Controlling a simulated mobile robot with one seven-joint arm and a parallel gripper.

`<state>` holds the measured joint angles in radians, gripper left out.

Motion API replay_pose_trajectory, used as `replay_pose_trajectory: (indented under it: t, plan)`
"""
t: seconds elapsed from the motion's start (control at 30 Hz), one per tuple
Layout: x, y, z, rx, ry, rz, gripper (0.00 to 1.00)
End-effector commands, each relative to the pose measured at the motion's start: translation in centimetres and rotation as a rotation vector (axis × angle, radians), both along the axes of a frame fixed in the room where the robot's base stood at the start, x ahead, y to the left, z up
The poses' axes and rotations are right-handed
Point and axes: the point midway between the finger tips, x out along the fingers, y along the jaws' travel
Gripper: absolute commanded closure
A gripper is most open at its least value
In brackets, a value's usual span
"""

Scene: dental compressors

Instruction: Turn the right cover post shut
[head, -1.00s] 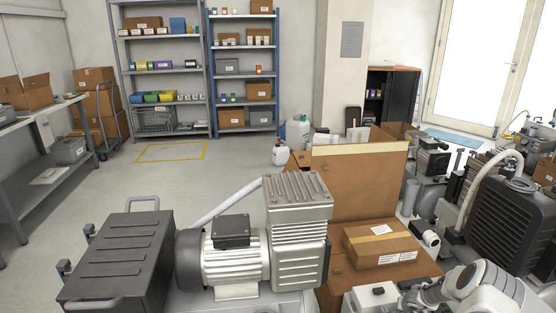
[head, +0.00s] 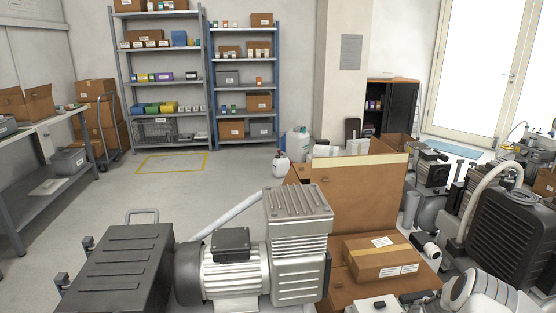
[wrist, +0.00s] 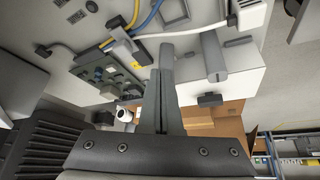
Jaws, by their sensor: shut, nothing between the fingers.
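My gripper (wrist: 164,55) shows in the wrist view with its two grey fingers together and nothing between them. The fingers point up the picture toward pale equipment with cables. Beside them, to the right, is a grey bar (wrist: 213,55), and a small black knob (wrist: 210,99) sits below it on a pale box. The fingers appear apart from the knob; contact with the bar cannot be told. I cannot tell which part is the right cover post. In the head view, part of my arm shows at the lower right, and the fingers are not clear there.
A silver compressor (head: 300,245) and a dark ribbed case (head: 118,268) stand in front. A closed carton (head: 380,256) and a tall cardboard panel (head: 355,200) are right of them. A black compressor (head: 505,235) crowds the right. Open floor (head: 120,190) lies behind, left.

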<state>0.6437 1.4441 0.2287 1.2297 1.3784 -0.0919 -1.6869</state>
Motion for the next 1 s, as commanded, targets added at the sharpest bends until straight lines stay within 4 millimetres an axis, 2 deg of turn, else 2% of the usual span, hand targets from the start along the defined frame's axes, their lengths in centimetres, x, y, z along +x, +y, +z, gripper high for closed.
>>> replay_pose_trajectory:
  t: [0.27,0.73,1.0]
  plan:
    - [-0.6,0.0,0.0,0.0,0.001,0.0,1.0]
    - [-0.5,0.0,5.4,-0.001,0.001,0.0,1.0]
    - [-0.6,0.0,6.0,0.001,0.001,-0.001,1.0]
